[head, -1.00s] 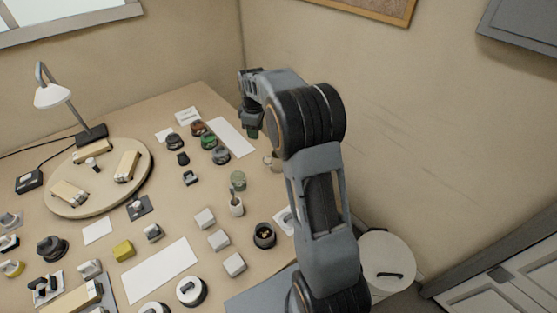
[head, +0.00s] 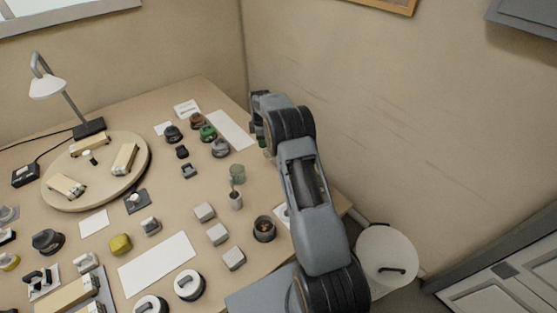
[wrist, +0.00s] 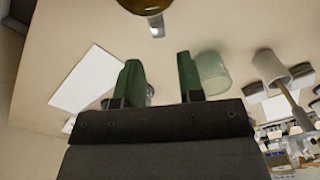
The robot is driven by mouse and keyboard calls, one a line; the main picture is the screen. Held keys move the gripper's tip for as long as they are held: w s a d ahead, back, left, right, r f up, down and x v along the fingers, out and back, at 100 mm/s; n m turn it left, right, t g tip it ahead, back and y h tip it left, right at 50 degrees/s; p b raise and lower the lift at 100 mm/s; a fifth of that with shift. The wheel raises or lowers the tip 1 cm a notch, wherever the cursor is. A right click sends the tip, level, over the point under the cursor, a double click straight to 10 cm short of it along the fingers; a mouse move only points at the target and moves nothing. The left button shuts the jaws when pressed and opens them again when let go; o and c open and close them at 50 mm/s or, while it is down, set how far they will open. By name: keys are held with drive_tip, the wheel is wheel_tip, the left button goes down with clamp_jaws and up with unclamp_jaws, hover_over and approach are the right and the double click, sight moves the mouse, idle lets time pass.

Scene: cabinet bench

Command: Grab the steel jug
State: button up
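A rounded, shiny brownish vessel (wrist: 143,4) with a bright metal handle is cut off by the top edge of the wrist view. It appears to be the steel jug, its surface mirroring the tan room. In the head view my arm hides most or all of it. My gripper (wrist: 158,58) is open, its two green fingers apart with nothing held between them. The vessel lies beyond the fingertips, apart from them. In the head view my gripper (head: 258,132) is at the table's right side, partly hidden by my arm.
A green translucent glass (wrist: 212,72) stands just right of the right finger. A white cup (wrist: 272,68) with a utensil is farther right. A white sheet (wrist: 88,80) lies left. Several dark-based knobs (head: 208,132) stand near the gripper. A wall rises behind the table's right edge.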

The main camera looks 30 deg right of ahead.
sight(264, 151)
drive_tip(key=f+b, duration=0.1)
drive_tip(key=f, duration=0.2)
drive_tip(key=f+b, duration=0.2)
drive_tip(key=f, duration=0.1)
drive_tip(key=shift+d+f, duration=0.2)
drive_tip(key=shift+f, duration=0.2)
drive_tip(key=shift+c, duration=0.2)
drive_tip(key=shift+r, duration=0.1)
clamp_jaws()
